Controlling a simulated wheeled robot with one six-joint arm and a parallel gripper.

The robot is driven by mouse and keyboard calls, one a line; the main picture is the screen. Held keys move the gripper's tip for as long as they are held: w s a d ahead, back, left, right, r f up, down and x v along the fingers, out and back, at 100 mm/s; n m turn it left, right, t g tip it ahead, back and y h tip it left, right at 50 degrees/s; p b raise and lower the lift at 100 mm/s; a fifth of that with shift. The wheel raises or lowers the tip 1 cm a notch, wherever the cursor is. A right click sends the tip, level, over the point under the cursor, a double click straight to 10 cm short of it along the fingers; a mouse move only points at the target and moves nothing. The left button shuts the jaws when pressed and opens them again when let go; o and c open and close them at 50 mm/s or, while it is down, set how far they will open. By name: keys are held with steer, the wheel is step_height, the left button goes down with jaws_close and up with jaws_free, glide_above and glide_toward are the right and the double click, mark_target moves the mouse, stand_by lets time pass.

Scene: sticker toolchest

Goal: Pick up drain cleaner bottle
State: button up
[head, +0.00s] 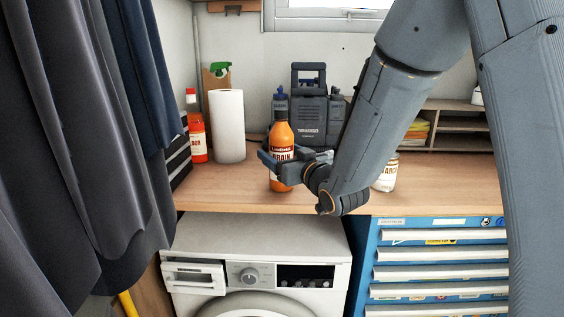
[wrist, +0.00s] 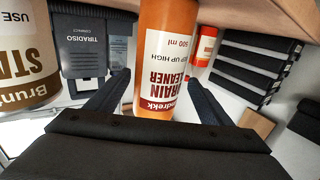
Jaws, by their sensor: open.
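The drain cleaner bottle (head: 281,137) is orange with a dark cap and a white label, and stands upright on the wooden worktop. In the wrist view the bottle (wrist: 168,65) shows upside down, with "DRAIN CLEANER" on its label. My gripper (head: 272,160) is at the bottle's height on the worktop. In the wrist view its two dark fingers (wrist: 158,92) are open, one on each side of the bottle. I cannot tell whether either finger touches it. Part of the bottle's middle is hidden behind the gripper in the head view.
A grey tool case (head: 309,118) stands behind the bottle. A white paper roll (head: 228,126) and a red-orange bottle (head: 196,135) stand to the left. A white labelled can (head: 387,174) stands to the right, partly behind my arm. The worktop's front edge is close.

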mark_target(275, 147)
steer(key=shift+p+x, duration=1.05)
steer(key=shift+x, duration=1.45)
steer(key=shift+w+d, duration=0.1)
steer(key=c, duration=1.6)
steer(key=shift+r, duration=0.1)
steer(key=shift+c, duration=0.3)
